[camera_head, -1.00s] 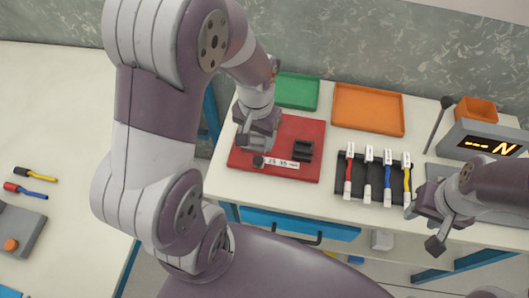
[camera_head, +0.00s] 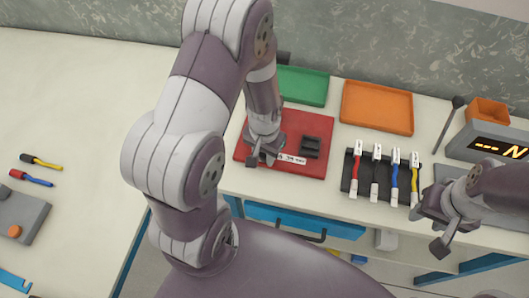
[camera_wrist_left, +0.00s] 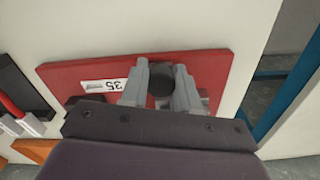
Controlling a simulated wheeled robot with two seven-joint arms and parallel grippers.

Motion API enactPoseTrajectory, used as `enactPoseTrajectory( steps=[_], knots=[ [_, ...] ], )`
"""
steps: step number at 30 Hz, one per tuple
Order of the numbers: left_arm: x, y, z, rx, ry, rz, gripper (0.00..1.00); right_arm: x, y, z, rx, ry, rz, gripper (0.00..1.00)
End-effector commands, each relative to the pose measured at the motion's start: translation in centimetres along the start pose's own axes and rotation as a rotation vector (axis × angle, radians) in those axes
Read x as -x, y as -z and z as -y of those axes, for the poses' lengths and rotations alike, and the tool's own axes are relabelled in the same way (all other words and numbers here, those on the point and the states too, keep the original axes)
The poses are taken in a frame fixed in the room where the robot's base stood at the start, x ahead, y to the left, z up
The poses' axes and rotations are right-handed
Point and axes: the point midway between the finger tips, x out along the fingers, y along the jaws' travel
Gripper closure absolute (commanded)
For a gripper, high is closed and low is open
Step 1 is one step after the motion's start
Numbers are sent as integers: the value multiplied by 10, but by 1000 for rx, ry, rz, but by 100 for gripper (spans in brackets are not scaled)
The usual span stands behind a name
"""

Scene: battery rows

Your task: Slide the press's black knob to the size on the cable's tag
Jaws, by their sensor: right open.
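The red press base (camera_head: 314,126) lies on the table, with a white size label (camera_head: 292,160) along its front. In the left wrist view the label (camera_wrist_left: 106,86) reads 35; the rest is unclear. The round black knob (camera_wrist_left: 160,82) sits between the two fingers of my left gripper (camera_wrist_left: 161,88). I cannot tell whether they touch it. In the head view my left gripper (camera_head: 262,160) is low over the base's front left and hides the knob. My right gripper (camera_head: 436,228) is open and empty, right of the cable rack. Tagged cables (camera_head: 376,172) stand there; their tags are too small to read.
A black block (camera_head: 311,146) stands on the red base, right of my left gripper. Behind are a green tray (camera_head: 303,87) and an orange tray (camera_head: 377,107). A display (camera_head: 496,146) stands at the right. Two loose cables (camera_head: 38,180) lie on the left table.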

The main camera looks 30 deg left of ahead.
Motion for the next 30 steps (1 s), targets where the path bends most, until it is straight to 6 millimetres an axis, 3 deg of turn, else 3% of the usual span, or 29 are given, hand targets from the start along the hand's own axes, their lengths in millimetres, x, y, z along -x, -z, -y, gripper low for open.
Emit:
enactPoseTrajectory(
  steps=[5,15,25,26,27,28,30],
  knots=[
    [1,1,-3,-2,0,0,100,1,0,0,0,0,0,57],
    [2,16,-58,-4,0,0,100,13,2,0,0,0,0,57],
    [1,18,-63,0,-1,-3,100,12,2,0,0,0,0,57],
    [1,18,-63,0,-1,-4,63,12,2,0,0,0,0,57],
    [1,18,-63,-1,-1,-4,50,12,2,0,0,0,0,57],
    [1,18,-62,-1,-1,-4,44,12,2,0,0,0,0,57],
    [1,18,-62,0,-1,-3,44,12,2,0,0,0,0,57]
  ],
)
